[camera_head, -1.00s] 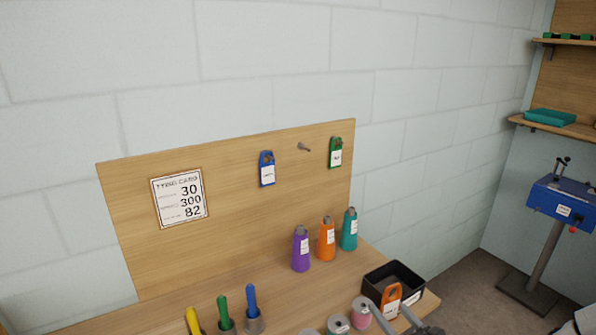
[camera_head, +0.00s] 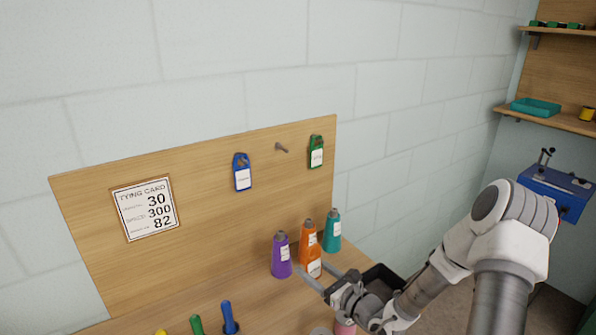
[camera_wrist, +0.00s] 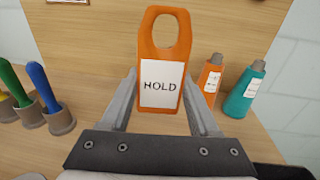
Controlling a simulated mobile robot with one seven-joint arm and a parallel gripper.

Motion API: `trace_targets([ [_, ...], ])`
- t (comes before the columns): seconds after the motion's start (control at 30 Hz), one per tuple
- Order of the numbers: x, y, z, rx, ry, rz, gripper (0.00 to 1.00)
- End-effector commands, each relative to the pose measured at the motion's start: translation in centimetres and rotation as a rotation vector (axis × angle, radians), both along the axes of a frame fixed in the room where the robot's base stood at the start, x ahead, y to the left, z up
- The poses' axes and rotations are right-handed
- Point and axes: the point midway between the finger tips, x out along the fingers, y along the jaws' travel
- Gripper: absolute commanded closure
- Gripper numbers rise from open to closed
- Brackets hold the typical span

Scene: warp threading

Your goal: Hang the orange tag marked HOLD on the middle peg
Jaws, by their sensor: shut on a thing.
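The orange tag marked HOLD (camera_wrist: 160,84) is upright between the two fingers of my gripper (camera_wrist: 160,100) in the wrist view, its oval hole at the top. My gripper (camera_head: 313,267) is shut on it. In the head view the tag overlaps the orange cone behind it, and its outline is hard to separate. The middle peg (camera_head: 281,148) is bare, on the wooden board (camera_head: 215,215), up and to the left of my gripper. A blue tag (camera_head: 242,172) hangs to its left and a green tag (camera_head: 316,152) to its right.
Purple (camera_head: 281,255), orange (camera_head: 308,238) and teal (camera_head: 333,230) cones stand on the bench near my gripper. A black tray (camera_head: 384,277) is partly hidden by my arm. Colored-handled tools (camera_head: 229,318) stand at the front. The board around the middle peg is clear.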

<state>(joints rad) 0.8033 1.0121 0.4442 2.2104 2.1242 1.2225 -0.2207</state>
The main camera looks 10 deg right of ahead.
Motion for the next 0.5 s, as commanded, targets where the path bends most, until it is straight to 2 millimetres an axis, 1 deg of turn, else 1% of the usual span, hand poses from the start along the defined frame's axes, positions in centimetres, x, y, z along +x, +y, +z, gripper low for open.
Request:
trace_targets([
  [0.03, 2.3, -0.3, 2.0, -0.018, -0.001, 0.002, 0.74],
  [0.1, 5.1, -1.0, 3.9, -0.027, 0.015, -0.010, 0.74],
  [0.17, 7.2, -1.4, 5.7, -0.033, 0.028, -0.025, 0.74],
  [0.2, 8.6, -1.6, 7.0, -0.037, 0.036, -0.036, 0.74],
  [0.27, 10.4, -1.8, 9.0, -0.041, 0.048, -0.052, 0.74],
  [0.3, 11.4, -1.8, 10.4, -0.043, 0.054, -0.062, 0.74],
  [0.4, 13.6, -1.8, 13.3, -0.046, 0.073, -0.085, 0.74],
  [0.5, 15.1, -1.7, 15.7, -0.049, 0.085, -0.100, 0.74],
])
